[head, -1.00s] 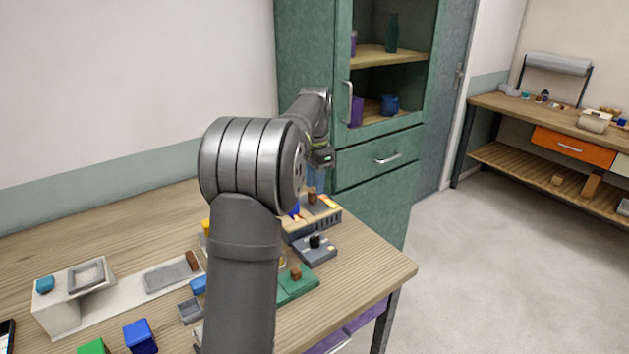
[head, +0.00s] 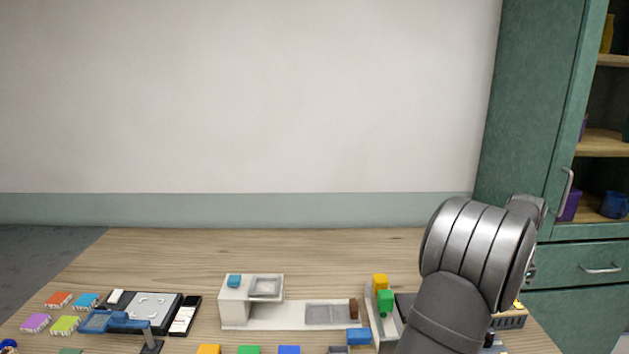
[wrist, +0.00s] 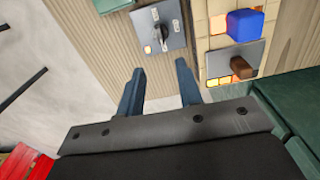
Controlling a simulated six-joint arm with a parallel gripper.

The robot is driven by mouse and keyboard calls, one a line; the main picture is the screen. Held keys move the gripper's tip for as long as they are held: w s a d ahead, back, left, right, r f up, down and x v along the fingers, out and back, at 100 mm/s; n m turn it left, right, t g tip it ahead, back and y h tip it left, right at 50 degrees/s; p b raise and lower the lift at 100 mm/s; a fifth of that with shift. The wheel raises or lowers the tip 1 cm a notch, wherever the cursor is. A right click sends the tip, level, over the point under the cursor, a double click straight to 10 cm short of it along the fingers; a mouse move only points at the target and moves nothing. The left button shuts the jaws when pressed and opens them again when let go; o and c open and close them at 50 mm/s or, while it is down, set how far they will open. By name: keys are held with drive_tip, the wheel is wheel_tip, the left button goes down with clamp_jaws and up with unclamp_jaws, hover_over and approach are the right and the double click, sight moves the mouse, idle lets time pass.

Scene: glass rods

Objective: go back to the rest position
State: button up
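My gripper (wrist: 160,92) shows in the wrist view with its two dark blue fingers apart and nothing between them.
In the wrist view, a grey box with a black knob (wrist: 160,30) and a tiled unit with a blue cube (wrist: 245,24) lie ahead of the fingers. The green cabinet (head: 530,120) stands at the right. The back of the table (head: 250,248) is clear.

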wheel_tip(320, 180, down, 12)
drive_tip(key=shift+f, duration=0.15)
idle(0.5)
wheel_tip(320, 180, up, 18)
wheel_tip(320, 180, down, 18)
drive_tip(key=shift+r, duration=0.2)
drive_tip(key=shift+f, duration=0.25)
drive_tip(key=n, duration=1.2)
drive_tip(key=shift+n, duration=2.1)
